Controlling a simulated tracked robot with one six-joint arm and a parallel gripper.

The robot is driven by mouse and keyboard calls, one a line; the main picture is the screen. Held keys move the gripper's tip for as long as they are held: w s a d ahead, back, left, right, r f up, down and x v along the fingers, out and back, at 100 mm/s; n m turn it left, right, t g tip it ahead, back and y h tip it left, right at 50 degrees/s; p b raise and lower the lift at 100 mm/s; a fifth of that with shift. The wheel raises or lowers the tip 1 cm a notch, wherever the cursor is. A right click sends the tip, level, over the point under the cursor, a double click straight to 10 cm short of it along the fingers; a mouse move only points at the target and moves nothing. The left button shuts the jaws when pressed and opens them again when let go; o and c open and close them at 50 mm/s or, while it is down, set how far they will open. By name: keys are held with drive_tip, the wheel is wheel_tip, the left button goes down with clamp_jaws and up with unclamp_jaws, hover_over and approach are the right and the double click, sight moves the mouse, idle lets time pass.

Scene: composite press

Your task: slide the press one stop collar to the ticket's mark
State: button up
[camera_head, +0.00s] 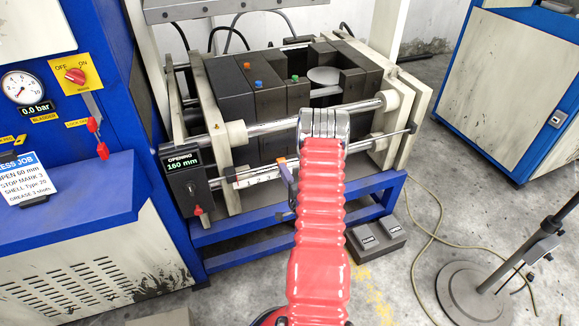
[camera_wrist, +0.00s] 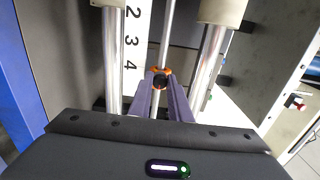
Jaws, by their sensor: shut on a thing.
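The stop collar (camera_wrist: 161,70) shows orange with a dark middle in the wrist view, around a thin rod. My gripper (camera_wrist: 162,84) has its two purple fingers shut on it. The white scale (camera_wrist: 131,40) beside the rod shows marks 2, 3 and 4, and the collar sits close to the 4. In the head view my gripper (camera_head: 286,172) is at the scale's right end, where 1, 2 and 3 can be read; my red arm hides what lies beyond. The ticket (camera_head: 27,178) reads OPEN 60 mm, STOP MARK 3, SHELL Type 20, GREASE 3 shots.
The press opening display (camera_head: 183,162) reads 160 mm. Thick chrome rods (camera_head: 270,127) run above the scale, and a blue frame (camera_head: 235,227) lies below. A foot pedal box (camera_head: 376,240) and a cable are on the floor, with a stand base (camera_head: 480,292) at right.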

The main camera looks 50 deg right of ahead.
drive_tip(key=shift+w+a+f, duration=0.1)
drive_tip(key=shift+w+a, duration=0.25)
drive_tip(key=shift+a, duration=0.3)
drive_tip(key=shift+w+a+f, duration=0.1)
drive_tip(key=shift+w+a, duration=0.2)
drive_tip(key=shift+a, duration=0.3)
drive_tip(key=shift+w+a+f, duration=0.1)
drive_tip(key=shift+w+a, duration=0.25)
drive_tip(key=shift+a, duration=0.3)
drive_tip(key=o, duration=1)
drive_tip(key=shift+d+r, duration=0.1)
drive_tip(key=shift+r, duration=0.1)
drive_tip(key=shift+s, duration=0.25)
drive_tip(key=shift+v, duration=0.8)
drive_tip(key=shift+s+a, duration=0.25)
drive_tip(key=shift+v, duration=1.05)
drive_tip(key=shift+s, duration=0.1)
